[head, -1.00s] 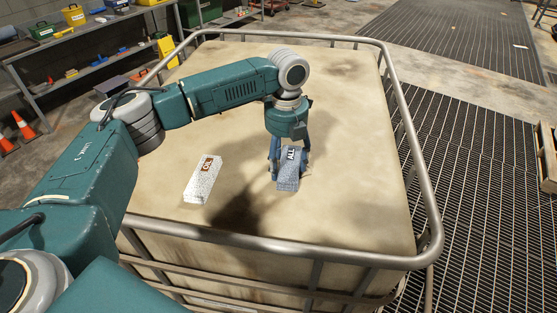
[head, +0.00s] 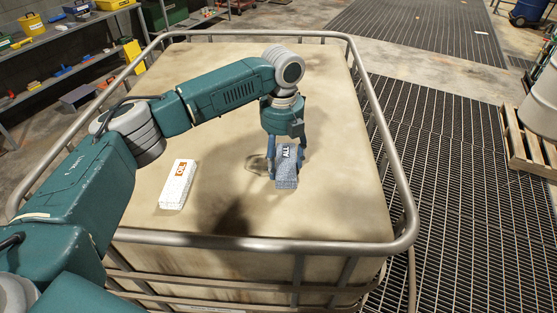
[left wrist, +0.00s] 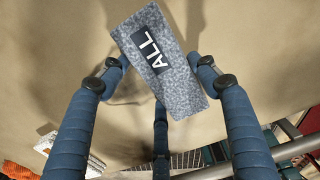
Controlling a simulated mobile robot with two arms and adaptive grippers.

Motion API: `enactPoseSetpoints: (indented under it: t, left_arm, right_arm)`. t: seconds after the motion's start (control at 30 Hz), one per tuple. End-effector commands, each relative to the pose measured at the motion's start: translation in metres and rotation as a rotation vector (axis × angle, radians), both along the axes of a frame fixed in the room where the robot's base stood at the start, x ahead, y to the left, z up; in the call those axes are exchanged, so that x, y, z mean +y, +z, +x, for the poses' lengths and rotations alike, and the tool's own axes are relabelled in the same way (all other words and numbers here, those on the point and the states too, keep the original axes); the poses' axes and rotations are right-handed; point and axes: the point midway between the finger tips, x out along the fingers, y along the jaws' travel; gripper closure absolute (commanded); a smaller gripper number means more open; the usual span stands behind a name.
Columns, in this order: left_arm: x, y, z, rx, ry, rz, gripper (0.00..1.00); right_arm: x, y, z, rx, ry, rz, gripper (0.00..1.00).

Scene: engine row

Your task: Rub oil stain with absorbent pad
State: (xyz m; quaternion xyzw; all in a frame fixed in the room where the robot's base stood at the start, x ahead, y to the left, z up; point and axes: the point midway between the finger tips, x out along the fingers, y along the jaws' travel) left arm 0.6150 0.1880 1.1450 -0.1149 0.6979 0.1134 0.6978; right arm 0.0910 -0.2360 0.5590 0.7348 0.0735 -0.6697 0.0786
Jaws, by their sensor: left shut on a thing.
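My left gripper (head: 284,160) is shut on a grey-blue speckled pad with a dark "ALL" label (head: 287,180). It is over the top of the large beige tank (head: 330,110). In the left wrist view the pad (left wrist: 168,70) sits tilted between the blue fingers (left wrist: 160,75). I cannot tell whether the pad touches the surface. A small dark stain (head: 256,162) shows on the tank top just left of the gripper; part of it may be hidden by the fingers. A white pad with an orange "OIL" label (head: 178,185) lies on the tank top to the left. My right gripper is out of view.
A metal tube rail (head: 375,110) runs around the tank top. Shelves with tools and boxes (head: 60,60) stand at the back left. Dark floor grating (head: 460,190) and a wooden pallet (head: 525,150) lie to the right. The tank top's right side is clear.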

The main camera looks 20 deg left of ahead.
Motion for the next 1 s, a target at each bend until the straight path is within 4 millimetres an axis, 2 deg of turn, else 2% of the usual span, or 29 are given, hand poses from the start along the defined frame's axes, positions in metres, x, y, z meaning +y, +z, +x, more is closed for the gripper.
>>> enactPoseSetpoints:
  t: [0.23, 0.67, 1.0]
  left_arm:
    - [0.005, -0.001, 0.012, 0.001, 0.002, 0.002, 0.6]
    - [0.036, -0.002, 0.002, 0.003, 0.003, 0.002, 0.6]
    - [0.05, -0.001, -0.002, 0.002, 0.003, 0.003, 0.6]
  right_arm:
    - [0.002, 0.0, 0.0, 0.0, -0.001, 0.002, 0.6]
    - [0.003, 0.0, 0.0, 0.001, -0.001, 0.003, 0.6]
    - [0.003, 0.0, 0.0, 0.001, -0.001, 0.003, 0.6]
